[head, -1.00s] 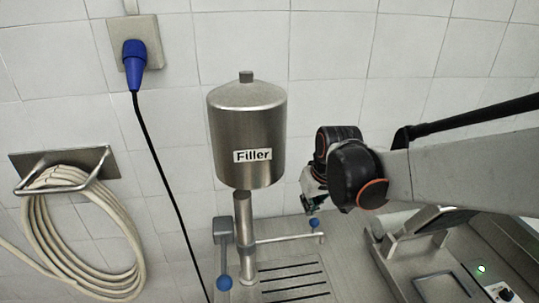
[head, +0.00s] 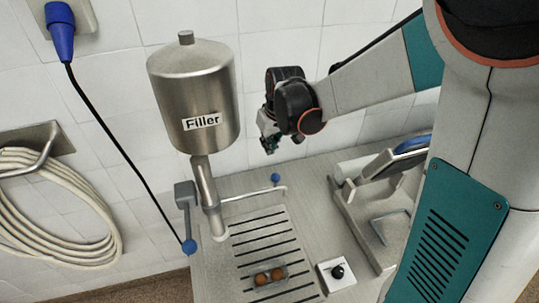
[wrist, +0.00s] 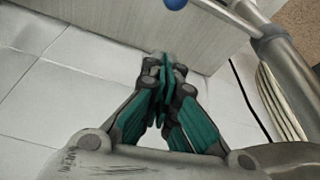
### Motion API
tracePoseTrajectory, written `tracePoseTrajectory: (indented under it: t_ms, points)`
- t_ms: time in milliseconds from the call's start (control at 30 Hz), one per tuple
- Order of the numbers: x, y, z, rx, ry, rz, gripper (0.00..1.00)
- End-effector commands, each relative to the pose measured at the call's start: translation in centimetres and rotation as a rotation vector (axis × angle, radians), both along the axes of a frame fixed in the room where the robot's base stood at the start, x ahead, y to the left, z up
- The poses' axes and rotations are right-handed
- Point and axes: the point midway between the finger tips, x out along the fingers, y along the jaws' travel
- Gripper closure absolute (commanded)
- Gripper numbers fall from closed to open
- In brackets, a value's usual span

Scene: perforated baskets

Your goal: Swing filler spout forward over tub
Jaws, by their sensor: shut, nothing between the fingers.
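The steel filler (head: 193,100) is an upright cylinder labelled "Filler" on a post. A thin spout pipe (head: 250,193) runs from the post to the right along the back of the counter, with a blue knob (head: 276,178) standing near its end. A small clear tub (head: 285,270) with brown round things in it sits on the slotted grate in front. My gripper (head: 268,145) hangs behind and above the knob, apart from it. In the wrist view my gripper (wrist: 162,62) is shut and empty; a blue knob (wrist: 174,3) shows at the top edge.
A white box with a black knob (head: 337,272) stands right of the grate (head: 262,238). A steel machine (head: 380,205) is farther right. A coiled hose (head: 60,205) and black cable are at left.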

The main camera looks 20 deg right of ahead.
Motion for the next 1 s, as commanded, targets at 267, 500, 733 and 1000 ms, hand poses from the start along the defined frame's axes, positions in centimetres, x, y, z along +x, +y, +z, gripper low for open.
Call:
tracePoseTrajectory:
  t_ms: [267, 500, 733, 1000]
  points:
    - [1.3, 0.3, -3.9, 0.0, 0.0, 0.001, 1.0]
    - [2.4, 0.5, -7.4, 0.0, 0.0, 0.001, 1.0]
    - [1.6, 0.3, -8.6, 0.0, 0.0, 0.0, 1.0]
    - [-0.7, -0.2, -8.2, 0.0, 0.0, -0.001, 1.0]
